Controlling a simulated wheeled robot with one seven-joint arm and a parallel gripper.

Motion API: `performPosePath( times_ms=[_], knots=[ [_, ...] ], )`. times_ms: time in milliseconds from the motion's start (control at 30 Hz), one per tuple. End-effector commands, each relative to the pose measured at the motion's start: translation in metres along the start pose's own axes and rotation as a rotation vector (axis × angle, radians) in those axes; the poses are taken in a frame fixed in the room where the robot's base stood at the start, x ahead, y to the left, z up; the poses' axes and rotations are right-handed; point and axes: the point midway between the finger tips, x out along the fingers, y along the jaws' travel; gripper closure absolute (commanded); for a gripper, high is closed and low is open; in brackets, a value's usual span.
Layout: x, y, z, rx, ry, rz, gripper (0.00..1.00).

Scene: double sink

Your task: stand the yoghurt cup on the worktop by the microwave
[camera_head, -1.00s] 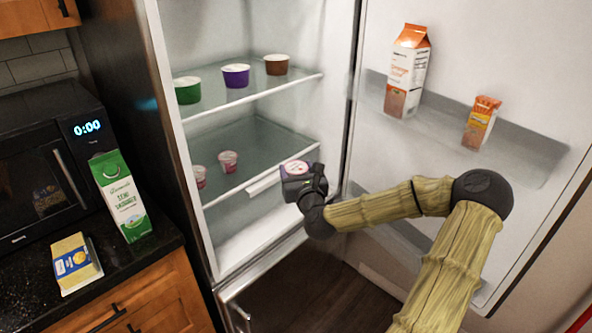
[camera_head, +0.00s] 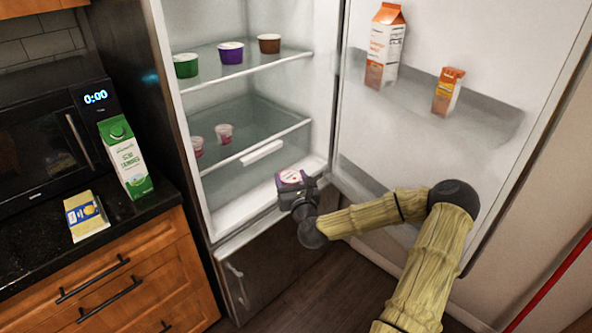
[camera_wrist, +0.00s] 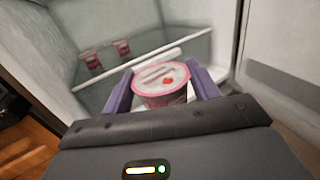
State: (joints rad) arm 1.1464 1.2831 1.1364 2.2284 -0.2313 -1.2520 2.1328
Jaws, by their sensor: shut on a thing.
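The yoghurt cup (camera_wrist: 162,84) has a pink rim and a pale lid with a red mark. It sits between the two purple fingers of my gripper (camera_wrist: 163,88), which is shut on it. In the head view my gripper (camera_head: 292,183) holds the cup (camera_head: 291,176) upright in front of the open fridge, below the lower glass shelf. The microwave (camera_head: 45,148) stands at the left on the black worktop (camera_head: 150,205).
Two small cups (camera_head: 224,133) remain on the lower fridge shelf (camera_head: 262,143). The open fridge door (camera_head: 430,150) is on the right. Bare worktop shows around the pack.

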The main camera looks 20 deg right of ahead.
Motion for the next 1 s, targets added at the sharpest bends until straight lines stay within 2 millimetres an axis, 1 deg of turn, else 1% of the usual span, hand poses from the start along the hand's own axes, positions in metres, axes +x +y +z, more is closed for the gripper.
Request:
performPosePath(
  times_ms=[33,267,367,467,533,600,700,833,900,1000],
  knots=[
    [0.000,0.004,-0.008,0.003,0.002,0.004,0.67],
    [-0.001,0.023,-0.049,0.004,0.003,0.026,0.67],
    [-0.004,0.036,-0.074,0.004,0.006,0.041,0.67],
    [-0.011,0.056,-0.108,0.003,0.010,0.063,0.67],
    [-0.019,0.072,-0.133,0.002,0.013,0.083,0.67],
    [-0.029,0.090,-0.158,-0.001,0.014,0.103,0.67],
    [-0.046,0.113,-0.189,-0.003,0.017,0.133,0.67],
    [-0.063,0.134,-0.214,-0.008,0.016,0.160,0.67],
    [-0.068,0.139,-0.220,-0.008,0.015,0.166,0.67],
    [-0.070,0.141,-0.222,-0.009,0.013,0.170,0.67]
  ],
)
